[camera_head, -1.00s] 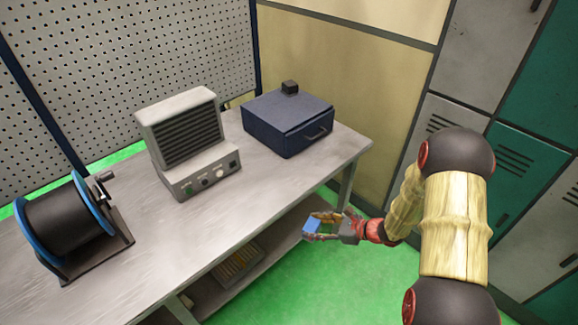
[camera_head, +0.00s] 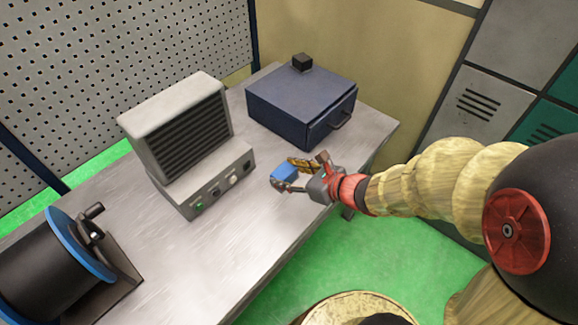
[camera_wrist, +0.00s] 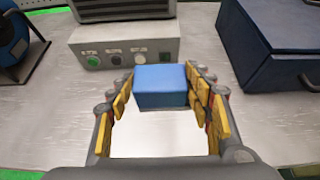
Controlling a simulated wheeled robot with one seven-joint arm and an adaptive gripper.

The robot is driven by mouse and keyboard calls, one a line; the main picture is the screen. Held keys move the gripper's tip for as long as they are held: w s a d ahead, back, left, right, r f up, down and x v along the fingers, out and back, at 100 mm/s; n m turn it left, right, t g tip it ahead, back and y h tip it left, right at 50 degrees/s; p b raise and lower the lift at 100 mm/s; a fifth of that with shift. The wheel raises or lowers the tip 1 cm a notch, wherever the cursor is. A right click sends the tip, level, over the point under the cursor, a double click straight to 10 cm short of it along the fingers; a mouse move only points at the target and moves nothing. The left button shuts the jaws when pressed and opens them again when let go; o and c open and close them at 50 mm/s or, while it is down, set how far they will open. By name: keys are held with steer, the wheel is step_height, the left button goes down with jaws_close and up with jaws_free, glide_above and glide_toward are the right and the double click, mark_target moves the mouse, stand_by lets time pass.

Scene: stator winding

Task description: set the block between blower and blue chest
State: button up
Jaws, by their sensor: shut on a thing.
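My gripper (camera_head: 294,179) is shut on a small blue block (camera_head: 283,174), holding it over the front part of the bench. In the wrist view the block (camera_wrist: 160,86) sits between the yellow-padded fingers, and bare bench top shows below it. The grey blower (camera_head: 180,128), with a louvred front and a control panel, stands to the left of the block. The dark blue chest (camera_head: 296,108) stands behind and to the right of it. In the wrist view the blower base (camera_wrist: 122,49) is ahead and left, and the chest (camera_wrist: 275,45) is ahead and right.
A small black cube (camera_head: 302,62) sits on the chest lid. A black cable reel with blue rims (camera_head: 45,270) stands at the bench's left end. The grey bench top (camera_head: 238,250) is clear between blower and chest and along the front. A perforated panel (camera_head: 120,60) rises behind.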

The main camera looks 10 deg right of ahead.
steer(key=shift+w, duration=0.2)
steer(key=w+d+f+b, duration=0.1)
steer(key=w+d+f, duration=0.1)
steer(key=w+f, duration=0.1)
steer(key=w+d+f+b, duration=0.1)
steer(key=w+d+f, duration=0.2)
steer(key=w, duration=0.1)
steer(key=w+d+f+b, duration=0.2)
steer(key=w+f, duration=0.1)
steer(key=shift+w+d+f, duration=0.1)
steer(key=shift+w+d, duration=0.2)
steer(key=shift+d, duration=0.05)
steer(key=shift+w+d+f, duration=0.1)
steer(key=shift+f, duration=0.1)
steer(key=shift+w+f+b, duration=0.1)
steer(key=shift+f+b, duration=0.75)
steer(key=shift+f, duration=0.75)
steer(key=shift+f, duration=0.25)
steer(key=o, duration=1.4)
steer(key=shift+r, duration=0.1)
